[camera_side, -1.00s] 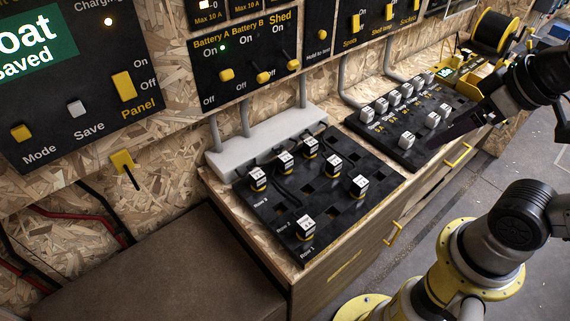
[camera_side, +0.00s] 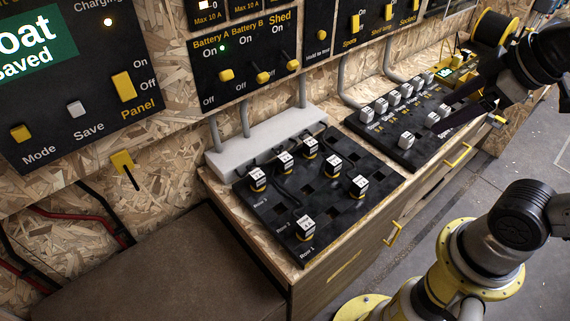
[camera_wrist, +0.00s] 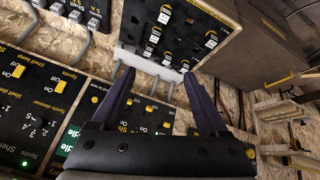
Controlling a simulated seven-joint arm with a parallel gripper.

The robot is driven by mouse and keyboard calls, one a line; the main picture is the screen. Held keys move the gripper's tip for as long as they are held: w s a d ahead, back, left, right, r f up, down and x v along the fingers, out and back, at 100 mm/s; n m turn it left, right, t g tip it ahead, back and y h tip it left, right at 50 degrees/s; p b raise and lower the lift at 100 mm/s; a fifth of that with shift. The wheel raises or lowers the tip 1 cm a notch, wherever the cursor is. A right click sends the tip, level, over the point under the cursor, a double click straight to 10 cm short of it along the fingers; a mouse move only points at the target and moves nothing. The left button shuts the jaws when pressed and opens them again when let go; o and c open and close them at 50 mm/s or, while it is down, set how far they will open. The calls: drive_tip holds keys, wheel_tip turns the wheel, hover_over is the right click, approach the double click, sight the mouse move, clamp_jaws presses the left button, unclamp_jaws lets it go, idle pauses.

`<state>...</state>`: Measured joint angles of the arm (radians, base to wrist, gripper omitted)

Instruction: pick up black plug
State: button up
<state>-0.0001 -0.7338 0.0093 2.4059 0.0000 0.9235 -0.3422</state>
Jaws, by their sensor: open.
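Several plugs with white labelled tops and dark bodies stand in the near black socket board (camera_side: 330,212), including a front one (camera_side: 306,227) and a right one (camera_side: 359,186). I cannot tell which is the black plug. More white-topped blocks (camera_side: 406,140) stand on the far black board (camera_side: 385,143). My gripper (camera_side: 447,108) is open and empty over the right end of the far board, apart from the near plugs. In the wrist view its dark fingers (camera_wrist: 157,74) are spread, with several plugs (camera_wrist: 156,33) beyond them at the top.
A grey cable block (camera_side: 262,140) with conduits stands behind the near board. Switch panels (camera_side: 245,62) cover the wall close behind. A yellow reel (camera_side: 494,36) is at the back right. A brown bench top (camera_side: 150,270) lies clear at front left.

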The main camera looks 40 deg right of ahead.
drive_tip(key=w+a+r+n, duration=0.1)
drive_tip(key=w+r+n, duration=0.45)
drive_tip(key=w, duration=0.55)
drive_tip(key=n+g, duration=0.6)
drive_tip(key=n, duration=0.3)
hover_over(285, 157)
drive_tip(key=shift+m, duration=0.25)
drive_tip(key=f, duration=3.1)
drive_tip(key=shift+a+f, duration=0.2)
drive_tip(key=shift+a, duration=0.05)
drive_tip(key=shift+d+f, duration=0.15)
drive_tip(key=shift+f, duration=1.45)
drive_tip(key=shift+d+f, duration=0.15)
drive_tip(key=shift+f, duration=1.4)
drive_tip(key=shift+c, duration=0.3)
clamp_jaws()
